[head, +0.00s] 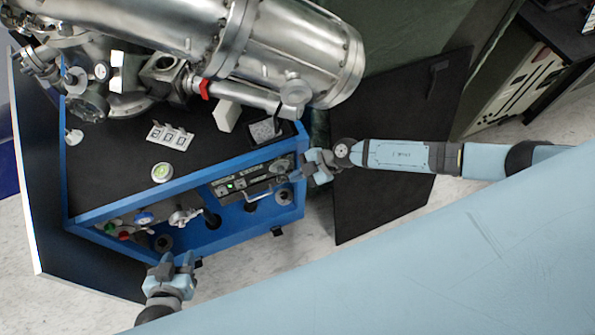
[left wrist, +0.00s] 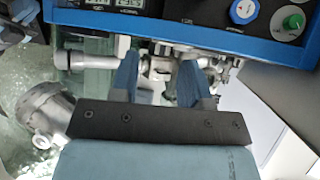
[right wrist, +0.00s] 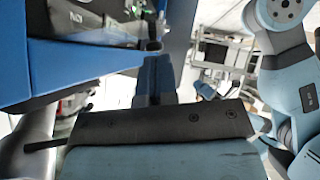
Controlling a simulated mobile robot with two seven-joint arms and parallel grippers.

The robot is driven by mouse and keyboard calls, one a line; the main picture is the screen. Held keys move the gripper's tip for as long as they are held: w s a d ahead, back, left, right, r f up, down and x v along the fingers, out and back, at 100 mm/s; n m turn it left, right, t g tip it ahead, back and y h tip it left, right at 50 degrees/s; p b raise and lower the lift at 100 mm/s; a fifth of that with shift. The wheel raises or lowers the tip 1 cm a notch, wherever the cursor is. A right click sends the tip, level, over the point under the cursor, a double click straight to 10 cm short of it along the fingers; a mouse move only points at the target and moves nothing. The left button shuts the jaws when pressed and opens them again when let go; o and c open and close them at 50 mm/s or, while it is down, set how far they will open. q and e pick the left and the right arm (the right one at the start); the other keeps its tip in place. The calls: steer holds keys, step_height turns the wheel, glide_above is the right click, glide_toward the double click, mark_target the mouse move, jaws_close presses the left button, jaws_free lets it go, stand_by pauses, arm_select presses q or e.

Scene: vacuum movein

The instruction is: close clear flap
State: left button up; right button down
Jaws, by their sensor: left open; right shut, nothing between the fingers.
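I cannot pick out a see-through flap with certainty. The blue-framed cabinet (head: 190,177) stands open at the front, showing valves and a small instrument. A flat dark panel (head: 395,150) with a handle extends outward at its right, and another dark panel (head: 80,265) lies along its left and front. My left gripper (head: 174,259) is open and empty in front of the cabinet; its spread fingers also show in the left wrist view (left wrist: 157,80). My right gripper (head: 308,166) is shut and empty beside the cabinet's right end; its closed fingers show in the right wrist view (right wrist: 160,75).
A large steel vacuum vessel (head: 290,45) with flanges and pipes sits above the cabinet. A number plate (head: 170,136) and a round gauge (head: 162,172) are on its dark top. Pale floor (head: 245,265) is clear in front. Equipment (head: 530,85) stands at the far right.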

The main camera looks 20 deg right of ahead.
arm_select(q)
step_height(320, 180, down, 12)
steer(key=w+d+b, duration=0.1)
steer(key=w+b, duration=0.1)
steer(key=b, duration=1.7)
steer(key=w+d+r+t+h+b, duration=0.2)
steer(key=d+r+t+h+b, duration=0.2)
steer(key=r+b, duration=0.4)
steer(key=shift+w+d+r+t+b, duration=0.4)
steer(key=shift+d+t+b, duration=0.2)
steer(key=shift+t, duration=0.1)
arm_select(e)
step_height(320, 180, down, 13)
steer(key=w+n+t+y, duration=0.2)
steer(key=n+t+y, duration=0.1)
steer(key=n+t, duration=0.4)
steer(key=shift+w+n+t, duration=0.15)
steer(key=shift+n+t, duration=0.15)
steer(key=shift+t, duration=0.3)
steer(key=shift+f, duration=0.15)
